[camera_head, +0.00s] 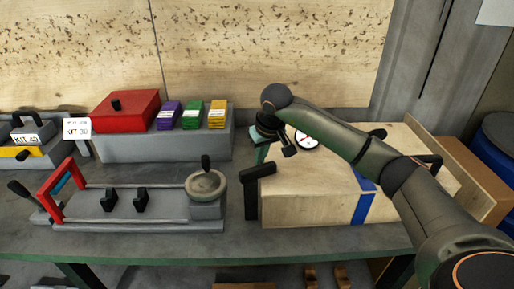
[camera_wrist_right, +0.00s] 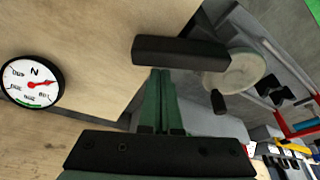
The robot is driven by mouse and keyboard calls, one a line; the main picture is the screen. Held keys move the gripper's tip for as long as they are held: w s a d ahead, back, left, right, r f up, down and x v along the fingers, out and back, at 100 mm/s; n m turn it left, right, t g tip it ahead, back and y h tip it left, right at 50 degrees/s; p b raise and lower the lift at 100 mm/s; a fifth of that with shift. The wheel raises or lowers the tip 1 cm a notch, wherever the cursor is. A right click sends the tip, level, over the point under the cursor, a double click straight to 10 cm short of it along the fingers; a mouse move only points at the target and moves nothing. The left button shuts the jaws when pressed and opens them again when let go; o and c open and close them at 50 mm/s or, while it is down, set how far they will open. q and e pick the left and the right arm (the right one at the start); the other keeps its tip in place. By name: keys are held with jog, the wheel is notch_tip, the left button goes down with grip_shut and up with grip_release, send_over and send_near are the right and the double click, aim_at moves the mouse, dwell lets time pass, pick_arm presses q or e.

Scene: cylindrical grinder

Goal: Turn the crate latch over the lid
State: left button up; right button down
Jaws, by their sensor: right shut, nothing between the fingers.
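The wooden crate (camera_head: 310,205) with a blue strap stands on the right of the bench, its pale lid (camera_head: 325,180) on top. The black crate latch (camera_head: 259,171) is a bar on a post at the crate's left front corner. In the wrist view the latch bar (camera_wrist_right: 180,53) lies across the lid's edge in the picture; I cannot tell whether it is over the lid. My right gripper (camera_head: 259,156) has green fingers, shut and empty, just behind the latch. In the wrist view its fingertips (camera_wrist_right: 163,74) end close to the bar; contact is unclear.
A round gauge (camera_head: 306,140) sits on the lid behind my right arm. Left of the latch is a grey fixture (camera_head: 165,228) with a round knob (camera_head: 206,186) and red handle. A red box (camera_head: 125,110) and coloured blocks stand on a grey riser behind.

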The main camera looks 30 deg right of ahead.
jog(key=shift+s, duration=0.35)
jog(key=shift+s, duration=0.1)
jog(key=shift+s+m, duration=0.4)
jog(key=shift+m, duration=0.1)
jog(key=shift+s+a+f+h, duration=0.1)
jog(key=shift+s+f+h, duration=0.05)
jog(key=shift+h, duration=0.15)
jog(key=shift+a, duration=0.15)
